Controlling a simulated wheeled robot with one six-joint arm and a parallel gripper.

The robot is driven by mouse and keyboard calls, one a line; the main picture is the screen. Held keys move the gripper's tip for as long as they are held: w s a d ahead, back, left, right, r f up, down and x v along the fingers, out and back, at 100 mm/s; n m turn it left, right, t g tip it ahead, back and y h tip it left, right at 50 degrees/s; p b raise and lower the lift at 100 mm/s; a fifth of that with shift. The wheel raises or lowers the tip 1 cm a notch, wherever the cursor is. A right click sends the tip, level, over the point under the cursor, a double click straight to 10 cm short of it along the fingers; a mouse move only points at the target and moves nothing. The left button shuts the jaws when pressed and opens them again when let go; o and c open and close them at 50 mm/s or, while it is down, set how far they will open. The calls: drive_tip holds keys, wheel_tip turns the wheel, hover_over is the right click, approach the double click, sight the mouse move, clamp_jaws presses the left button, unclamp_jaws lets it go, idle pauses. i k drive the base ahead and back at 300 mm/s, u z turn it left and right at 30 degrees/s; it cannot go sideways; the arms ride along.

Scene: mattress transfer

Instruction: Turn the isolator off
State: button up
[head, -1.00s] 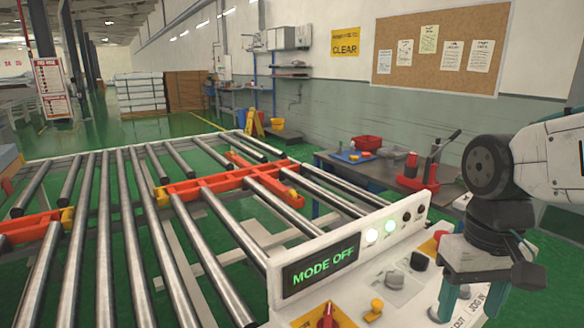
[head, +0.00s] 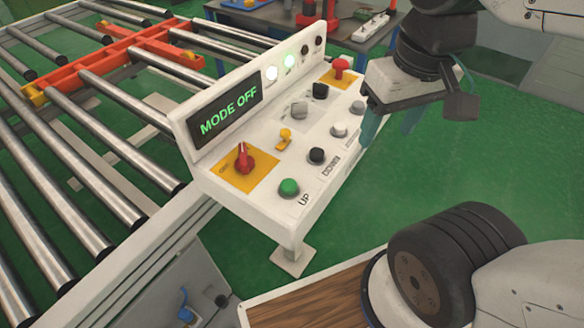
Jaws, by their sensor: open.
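The isolator (head: 243,161) is a red rotary knob on a yellow plate, at the near left end of the white control panel (head: 232,205). Its handle stands roughly along the picture's vertical. The small lettering on its plate is too small to read surely. My gripper (head: 391,126) is to the right of the panel, with teal fingers spread and pointing down. It is empty and apart from the isolator, nearer the panel's far right end.
The panel carries a "MODE OFF" display (head: 229,111), a yellow key switch (head: 285,138), a green UP button (head: 289,187), a black DOWN button (head: 317,155) and a red mushroom button (head: 341,67). A roller conveyor (head: 110,150) lies left. Green floor (head: 440,165) is clear at right.

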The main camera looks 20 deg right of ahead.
sight(243, 164)
drive_tip(key=u, duration=0.6)
drive_tip(key=k, duration=1.3)
drive_tip(key=u, duration=0.95)
drive_tip(key=i, duration=1.3)
drive_tip(key=z, duration=0.7)
